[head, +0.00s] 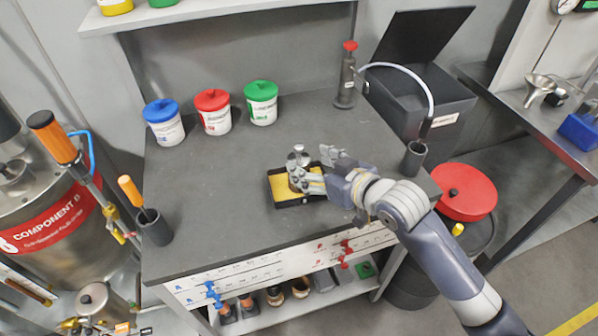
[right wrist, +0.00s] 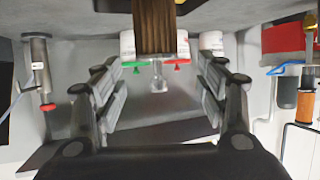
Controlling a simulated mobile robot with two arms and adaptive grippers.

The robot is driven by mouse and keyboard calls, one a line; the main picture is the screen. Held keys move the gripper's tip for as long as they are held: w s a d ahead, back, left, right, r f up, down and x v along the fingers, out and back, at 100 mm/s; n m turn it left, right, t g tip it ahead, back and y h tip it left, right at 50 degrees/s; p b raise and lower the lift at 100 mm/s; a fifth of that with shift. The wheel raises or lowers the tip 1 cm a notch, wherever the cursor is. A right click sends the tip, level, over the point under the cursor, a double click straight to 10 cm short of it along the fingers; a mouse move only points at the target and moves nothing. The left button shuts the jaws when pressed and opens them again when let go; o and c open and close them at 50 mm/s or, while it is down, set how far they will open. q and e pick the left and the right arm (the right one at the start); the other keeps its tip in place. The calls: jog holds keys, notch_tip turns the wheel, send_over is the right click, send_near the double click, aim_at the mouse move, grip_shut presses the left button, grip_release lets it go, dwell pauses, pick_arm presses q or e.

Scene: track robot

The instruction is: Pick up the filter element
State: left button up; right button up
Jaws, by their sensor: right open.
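The filter element, brown and upright with a silver knob on top, appears to stand at the yellow-lined black tray (head: 283,199) on the grey workbench. In the head view its silver top (head: 298,158) shows, but my fingers hide much of its body. In the right wrist view, which looks upside down, its brown ribbed body (right wrist: 155,28) comes down from the top edge, with the silver knob below. My right gripper (head: 322,168) is at the tray, close beside the element. In the wrist view its open fingers (right wrist: 158,75) lie to either side of the element. My left gripper is out of view.
Blue-, red- and green-lidded tubs (head: 215,112) stand at the back of the workbench (head: 225,205). A bottle with a red top (head: 346,80) stands behind right. A cup with an orange-handled tool (head: 152,225) is at the left edge. The bench's middle left is clear.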

aim_at(299, 159)
jog(key=x, duration=0.4)
jog(key=shift+w+a, duration=0.25)
jog(key=shift+a, duration=0.05)
jog(key=shift+w+a+f, duration=0.15)
jog(key=shift+w+f, duration=0.1)
jog(key=shift+w, duration=0.05)
jog(key=p+x, duration=0.1)
jog(key=x, duration=0.2)
jog(key=shift+w+f, duration=0.2)
jog(key=shift+w, duration=0.1)
jog(key=shift+w+a+f, duration=0.35)
jog(key=shift+w, duration=0.15)
jog(key=c, duration=1.2)
jog(key=shift+c, duration=0.3)
